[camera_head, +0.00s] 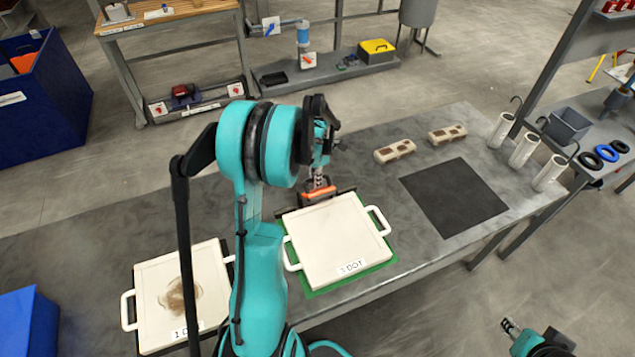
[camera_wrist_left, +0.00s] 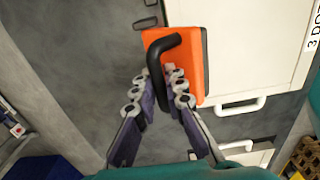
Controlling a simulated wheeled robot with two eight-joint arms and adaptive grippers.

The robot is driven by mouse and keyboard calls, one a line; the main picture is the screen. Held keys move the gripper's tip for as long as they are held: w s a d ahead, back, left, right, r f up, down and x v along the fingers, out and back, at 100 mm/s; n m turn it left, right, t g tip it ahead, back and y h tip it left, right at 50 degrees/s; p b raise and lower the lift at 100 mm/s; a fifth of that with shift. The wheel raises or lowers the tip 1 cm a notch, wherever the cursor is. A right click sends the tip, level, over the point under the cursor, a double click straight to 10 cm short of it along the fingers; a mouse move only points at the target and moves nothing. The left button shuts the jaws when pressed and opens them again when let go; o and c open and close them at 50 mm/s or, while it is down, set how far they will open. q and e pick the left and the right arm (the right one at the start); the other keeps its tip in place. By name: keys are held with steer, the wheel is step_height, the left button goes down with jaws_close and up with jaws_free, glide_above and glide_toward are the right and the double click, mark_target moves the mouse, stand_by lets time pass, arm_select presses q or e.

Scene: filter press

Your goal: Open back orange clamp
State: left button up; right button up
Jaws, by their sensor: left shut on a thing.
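The orange clamp (camera_head: 319,194) sits at the back edge of a white press plate (camera_head: 335,240) marked "3 DOT". In the left wrist view the clamp shows as an orange block (camera_wrist_left: 185,62) with a black handle (camera_wrist_left: 160,62) at the plate's edge. My left gripper (camera_head: 318,182) reaches down to it from above. In the left wrist view the fingers (camera_wrist_left: 164,88) are on both sides of the black handle, shut on it. The teal arm hides part of the table left of the plate. My right gripper (camera_head: 540,343) is only partly in view at the lower right, away from the table.
A second white plate (camera_head: 150,300) with a brown stain lies at the left. Two beige blocks (camera_head: 395,150) and a dark mat (camera_head: 454,198) are on the table to the right. White cylinders (camera_head: 524,150) stand at the right edge. The table behind the clamp is clear.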

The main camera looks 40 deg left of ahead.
arm_select(q)
steer(key=shift+w+a, duration=0.15)
steer(key=shift+a, duration=0.1)
steer(key=shift+w+a, duration=0.45)
steer(key=shift+a, duration=0.3)
jaws_close()
steer(key=shift+w+a+f+b, duration=0.25)
steer(key=shift+w+a+b, duration=0.1)
steer(key=shift+a, duration=0.35)
steer(key=shift+f, duration=0.1)
jaws_free()
steer(key=shift+w+a+f+b, duration=0.3)
steer(key=shift+a+f+b, duration=0.1)
steer(key=shift+a, duration=0.2)
steer(key=o, duration=0.8)
steer(key=shift+w+a, duration=0.1)
steer(key=shift+c, duration=0.2)
